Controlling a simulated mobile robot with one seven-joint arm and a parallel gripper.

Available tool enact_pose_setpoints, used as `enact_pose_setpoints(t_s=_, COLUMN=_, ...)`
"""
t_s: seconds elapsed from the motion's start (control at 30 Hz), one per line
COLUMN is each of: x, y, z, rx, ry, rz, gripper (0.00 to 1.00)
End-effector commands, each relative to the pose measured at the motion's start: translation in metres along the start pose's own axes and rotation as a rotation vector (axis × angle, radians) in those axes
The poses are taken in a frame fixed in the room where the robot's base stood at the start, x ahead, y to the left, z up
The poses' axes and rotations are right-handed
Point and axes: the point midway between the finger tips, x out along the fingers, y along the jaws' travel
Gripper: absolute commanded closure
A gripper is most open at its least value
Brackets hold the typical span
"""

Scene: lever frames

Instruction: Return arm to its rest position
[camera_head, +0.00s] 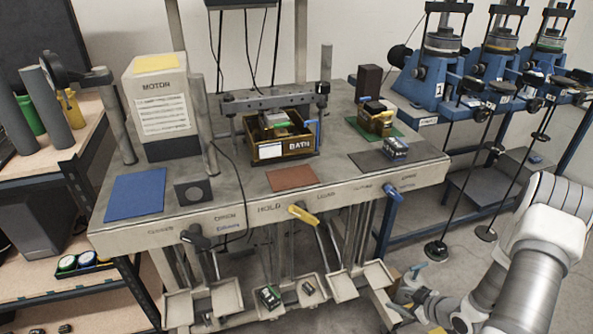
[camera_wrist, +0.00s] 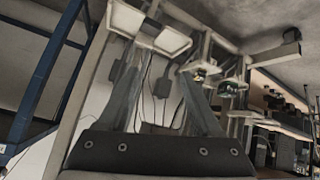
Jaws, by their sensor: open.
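My arm comes in from the right edge of the head view, in front of the bench's right end. My gripper (camera_head: 406,290) is low, beside the right end of the row of trays under the bench. In the wrist view my gripper (camera_wrist: 162,62) has its two grey fingers spread apart, with nothing seen between them. Its fingertips are small and hard to make out in the head view.
A bench (camera_head: 230,215) carries a MOTOR box (camera_head: 160,105) and a BATH bin (camera_head: 268,152). Levers with black (camera_head: 194,238), yellow (camera_head: 302,215) and blue (camera_head: 392,197) handles stick out at its front. Blue machines (camera_head: 425,80) stand at right. Floor shows below them.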

Motion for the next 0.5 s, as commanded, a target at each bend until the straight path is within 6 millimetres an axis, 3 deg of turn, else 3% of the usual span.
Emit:
enact_pose_setpoints(t_s=0.03, x=-0.008, y=0.016, z=-0.014, rx=-0.018, ry=-0.036, rz=0.026, gripper=0.34)
enact_pose_setpoints(t_s=0.2, x=-0.036, y=0.057, z=-0.052, rx=-0.032, ry=-0.162, rz=0.114, gripper=0.34)
enact_pose_setpoints(t_s=0.5, x=-0.102, y=0.096, z=-0.13, rx=0.011, ry=-0.323, rz=0.277, gripper=0.34)
